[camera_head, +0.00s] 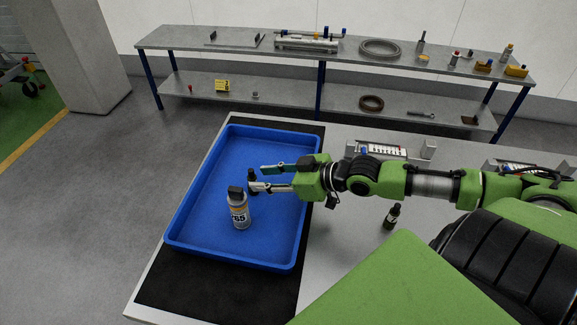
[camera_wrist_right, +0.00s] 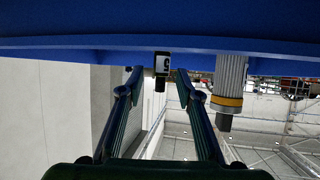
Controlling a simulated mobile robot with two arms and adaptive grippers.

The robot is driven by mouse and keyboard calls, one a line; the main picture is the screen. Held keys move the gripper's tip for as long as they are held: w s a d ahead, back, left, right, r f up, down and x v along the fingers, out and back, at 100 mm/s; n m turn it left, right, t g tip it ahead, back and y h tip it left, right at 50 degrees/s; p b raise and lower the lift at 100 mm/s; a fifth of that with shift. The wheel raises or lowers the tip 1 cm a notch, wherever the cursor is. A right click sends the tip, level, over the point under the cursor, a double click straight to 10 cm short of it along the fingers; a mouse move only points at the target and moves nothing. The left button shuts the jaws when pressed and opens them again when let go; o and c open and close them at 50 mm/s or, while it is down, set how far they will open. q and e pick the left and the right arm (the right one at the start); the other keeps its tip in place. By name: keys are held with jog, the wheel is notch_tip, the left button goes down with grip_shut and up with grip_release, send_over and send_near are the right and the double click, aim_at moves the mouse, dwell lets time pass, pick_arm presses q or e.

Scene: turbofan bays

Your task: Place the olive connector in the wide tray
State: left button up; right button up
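The wide blue tray (camera_head: 205,255) lies on a black mat at the table's left end. A small, dark upright piece (camera_head: 251,180) stands in it, apparently the connector; it looks nearly black, so I cannot confirm olive. In the wrist view, which is upside down, this piece (camera_wrist_right: 161,68) has a pale label and sits between and just beyond the fingertips. My right gripper (camera_head: 264,178) is over the tray, its fingers spread with a gap on each side of the piece. The right fingers (camera_wrist_right: 157,80) hold nothing. My left gripper is not in view.
A small dark bottle (camera_head: 392,216) stands on the table to the right. A shelf (camera_head: 330,50) with parts stands behind. The tray's front and left floor is free.

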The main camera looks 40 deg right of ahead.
jog(key=shift+v, duration=0.95)
jog(key=p+v, duration=0.2)
jog(key=v, duration=0.1)
jog(key=shift+a+r, duration=0.1)
jog(key=shift+r, duration=0.05)
jog(key=shift+p+v, duration=1.35)
jog(key=shift+v, duration=0.05)
